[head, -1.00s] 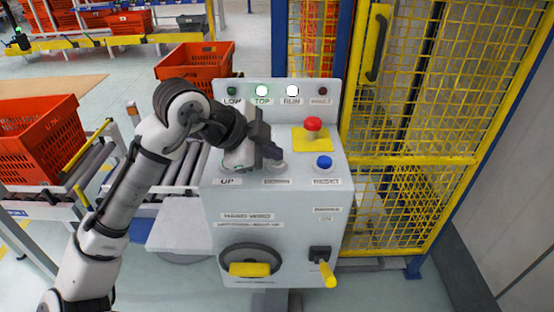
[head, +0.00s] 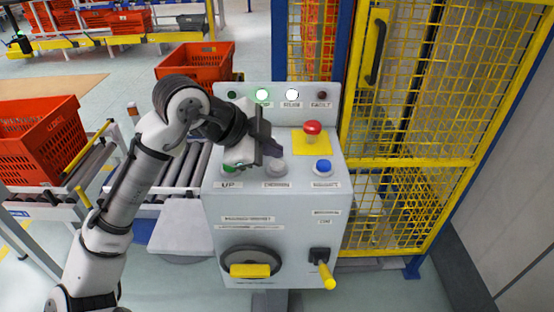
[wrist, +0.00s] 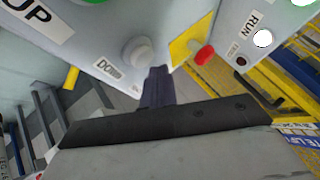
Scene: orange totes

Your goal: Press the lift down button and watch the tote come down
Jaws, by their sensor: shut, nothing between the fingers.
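The grey DOWN button (head: 276,167) sits on the control box top between the green UP button (head: 230,167) and the blue RESET button (head: 323,166). The wrist view shows the same button (wrist: 138,52) beside its DOWN label. My gripper (head: 274,150) is shut and empty, its tips just behind the button in the head view. In the wrist view the dark fingertips (wrist: 157,74) are close to the button, with a small gap seeming to show. An orange shape (head: 318,38) is partly visible behind the yellow mesh; I cannot tell if it is a tote on the lift.
A red stop button (head: 312,128) on a yellow plate stands right of the gripper. The TOP lamp (head: 262,95) and RUN lamp (head: 292,95) are lit. A yellow mesh cage (head: 420,160) borders the right. Orange totes (head: 45,140) sit on roller conveyors at left.

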